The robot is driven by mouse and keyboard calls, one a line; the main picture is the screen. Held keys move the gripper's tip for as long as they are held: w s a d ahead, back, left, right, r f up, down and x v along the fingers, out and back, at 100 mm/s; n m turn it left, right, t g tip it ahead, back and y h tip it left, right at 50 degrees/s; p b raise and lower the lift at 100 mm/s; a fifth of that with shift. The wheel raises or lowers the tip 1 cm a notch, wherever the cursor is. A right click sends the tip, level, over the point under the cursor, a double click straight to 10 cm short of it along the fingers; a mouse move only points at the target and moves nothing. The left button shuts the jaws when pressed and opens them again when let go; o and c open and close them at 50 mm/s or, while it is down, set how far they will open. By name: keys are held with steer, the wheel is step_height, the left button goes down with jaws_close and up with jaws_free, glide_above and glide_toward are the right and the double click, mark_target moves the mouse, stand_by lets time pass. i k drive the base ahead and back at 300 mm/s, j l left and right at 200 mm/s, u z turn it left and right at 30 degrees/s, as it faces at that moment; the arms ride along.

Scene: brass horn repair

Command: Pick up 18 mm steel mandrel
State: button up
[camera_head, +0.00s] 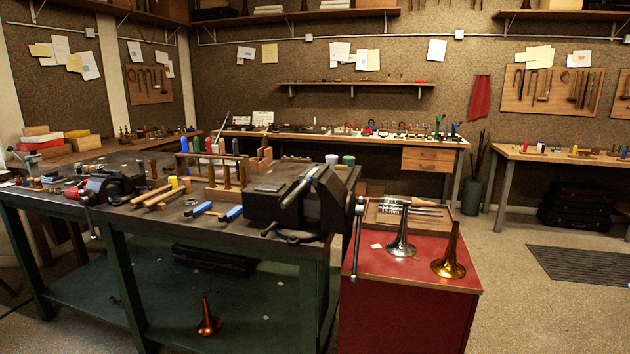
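A shallow wooden tray (449,231) lies on top of the red cabinet at centre right. Several thin steel rods (425,209) lie in it, near small printed millimetre labels (391,210). The print is too small to read surely, so I cannot tell which rod is the 18 mm mandrel. A silver bell (401,243) stands in front of the tray and hides part of it. A separate steel bar (299,190) lies on the large black vise (275,213) on the green bench. My gripper is not in view.
A brass bell (448,262) stands at the right of the red cabinet top (400,272). The vise handle (357,238) hangs near its left side. The green bench (160,222) is crowded with tools. A copper bell (208,320) stands on its lower shelf. Open floor (540,320) lies right.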

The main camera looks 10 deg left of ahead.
mark_target(306, 181)
steer(key=i+j, duration=0.2)
steer(key=j, duration=0.15)
steer(key=i+j, duration=0.2)
steer(key=j, duration=0.15)
steer(key=i+j, duration=0.2)
steer(key=j, duration=0.15)
steer(key=i+j, duration=0.15)
steer(key=j, duration=0.2)
